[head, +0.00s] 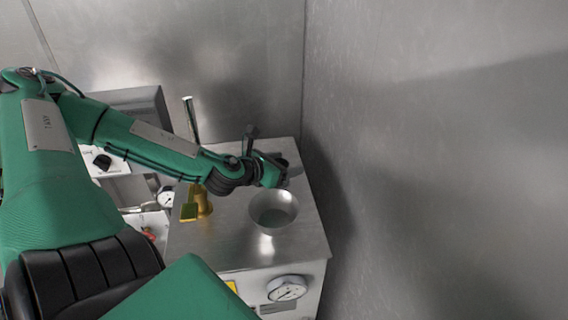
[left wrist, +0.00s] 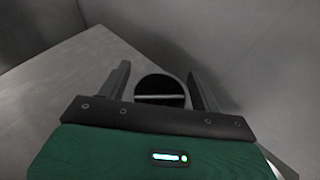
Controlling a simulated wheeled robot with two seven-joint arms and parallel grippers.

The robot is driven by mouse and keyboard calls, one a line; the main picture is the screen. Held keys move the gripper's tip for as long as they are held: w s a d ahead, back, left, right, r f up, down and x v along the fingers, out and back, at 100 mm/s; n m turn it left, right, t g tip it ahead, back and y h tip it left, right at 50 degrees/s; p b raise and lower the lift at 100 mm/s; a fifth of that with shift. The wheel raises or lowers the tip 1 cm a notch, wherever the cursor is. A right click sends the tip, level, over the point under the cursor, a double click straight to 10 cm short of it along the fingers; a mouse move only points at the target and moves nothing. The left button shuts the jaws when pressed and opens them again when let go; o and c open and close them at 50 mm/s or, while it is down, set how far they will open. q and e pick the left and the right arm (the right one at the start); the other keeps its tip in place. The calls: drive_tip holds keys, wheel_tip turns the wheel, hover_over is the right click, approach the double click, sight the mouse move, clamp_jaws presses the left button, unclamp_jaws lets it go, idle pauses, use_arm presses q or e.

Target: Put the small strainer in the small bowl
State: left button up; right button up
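A small metal bowl (head: 273,221) stands upright on the steel worktop in the head view. My left gripper (left wrist: 159,71) is over the worktop just behind the bowl; in the wrist view its two fingers are apart. A dark round thing with a pale bar across it (left wrist: 160,84) shows between and beyond the fingers. It may be the small strainer, but I cannot tell for sure; I see a gap to each finger. In the head view my left wrist hides most of that spot. My right gripper is out of view.
A brass-coloured vessel (head: 204,206) stands left of the bowl. A metal rod (head: 190,118) rises behind my forearm. The steel worktop (head: 230,251) is bare in front of the bowl. A metal wall (head: 430,150) stands to the right. A dial gauge (head: 287,288) is on the front face.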

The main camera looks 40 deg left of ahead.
use_arm(q)
drive_tip(key=shift+o, duration=0.6)
